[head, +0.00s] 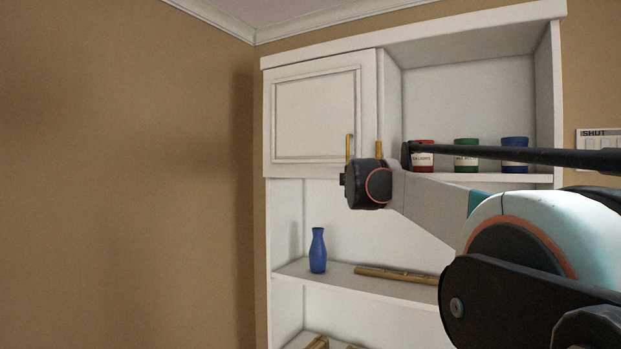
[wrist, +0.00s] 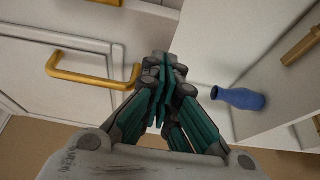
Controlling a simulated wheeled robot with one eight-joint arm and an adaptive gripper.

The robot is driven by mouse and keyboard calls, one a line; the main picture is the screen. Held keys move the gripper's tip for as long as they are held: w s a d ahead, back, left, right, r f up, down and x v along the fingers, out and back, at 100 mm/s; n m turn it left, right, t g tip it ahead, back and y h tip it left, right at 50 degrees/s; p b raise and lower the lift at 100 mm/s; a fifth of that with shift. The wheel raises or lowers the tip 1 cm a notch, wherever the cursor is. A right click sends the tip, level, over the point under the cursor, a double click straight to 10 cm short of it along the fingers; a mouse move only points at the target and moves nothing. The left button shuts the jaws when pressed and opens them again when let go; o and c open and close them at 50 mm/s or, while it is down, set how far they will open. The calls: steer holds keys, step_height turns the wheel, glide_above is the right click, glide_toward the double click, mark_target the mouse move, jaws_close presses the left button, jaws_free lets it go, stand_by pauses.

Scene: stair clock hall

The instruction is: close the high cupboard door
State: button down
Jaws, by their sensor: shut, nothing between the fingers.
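The high cupboard's white panelled door (head: 315,110) covers the upper left part of the white unit in the head view. A brass bar handle (head: 349,147) stands on it near its lower right; the handle also shows in the wrist view (wrist: 92,80). A second brass handle (head: 379,150) sits on a narrow strip just right of the door. The compartment (head: 465,95) to the right is open to view. My gripper (wrist: 165,58) is shut and empty, its fingertips beside one end of the bar handle; I cannot tell whether they touch. In the head view my wrist hides the fingers.
Red (head: 424,153), green (head: 466,156) and blue (head: 515,156) jars stand in the open compartment, partly behind my arm. A blue vase (head: 318,250) and a wooden flute-like stick (head: 395,274) rest on the shelf below. The brown wall (head: 120,180) at left is bare.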

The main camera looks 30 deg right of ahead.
steer(key=shift+w+d+r, duration=0.1)
steer(key=shift+d+r, duration=0.05)
steer(key=shift+d, duration=0.55)
